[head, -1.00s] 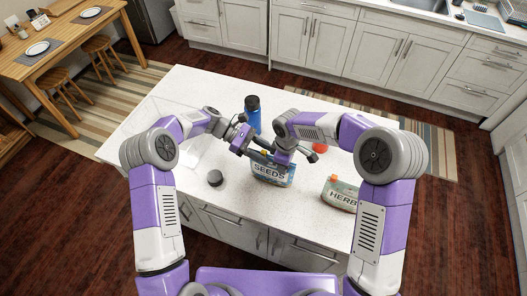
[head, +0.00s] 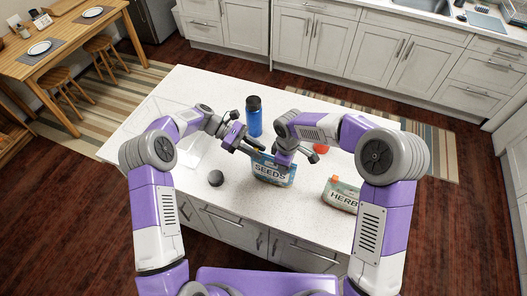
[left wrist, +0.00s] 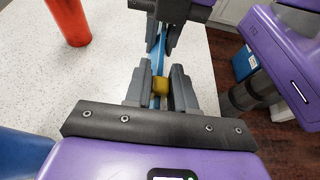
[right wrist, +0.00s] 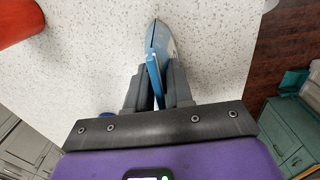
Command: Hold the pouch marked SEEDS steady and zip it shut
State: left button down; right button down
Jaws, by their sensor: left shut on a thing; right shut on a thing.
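The blue pouch marked SEEDS (head: 272,178) stands upright near the front edge of the island counter. My right gripper (head: 281,163) is shut on the pouch's top edge, toward its right side. In the right wrist view, the blue pouch edge (right wrist: 155,72) runs between its fingers. My left gripper (head: 254,152) is at the top left of the pouch. In the left wrist view, its fingers are shut on a small yellow zip slider (left wrist: 160,85) on the blue top strip. How much of the zip is closed cannot be told.
A second pouch marked HERBS (head: 341,195), with an orange slider, stands to the right. A blue bottle (head: 254,117) stands behind the grippers and a red object (head: 321,148) to the right. A small dark round object (head: 216,178) lies left of the pouch. The counter's left part is mostly clear.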

pick_arm(q)
jog(key=shift+w+a, duration=0.15)
jog(key=shift+a, duration=0.4)
pick_arm(e)
jog(key=shift+d, duration=0.1)
pick_arm(q)
jog(key=c, duration=1)
grip_release()
jog(key=shift+d, duration=0.1)
jog(key=v, duration=1.2)
pick_arm(e)
jog(key=shift+s+f, duration=0.1)
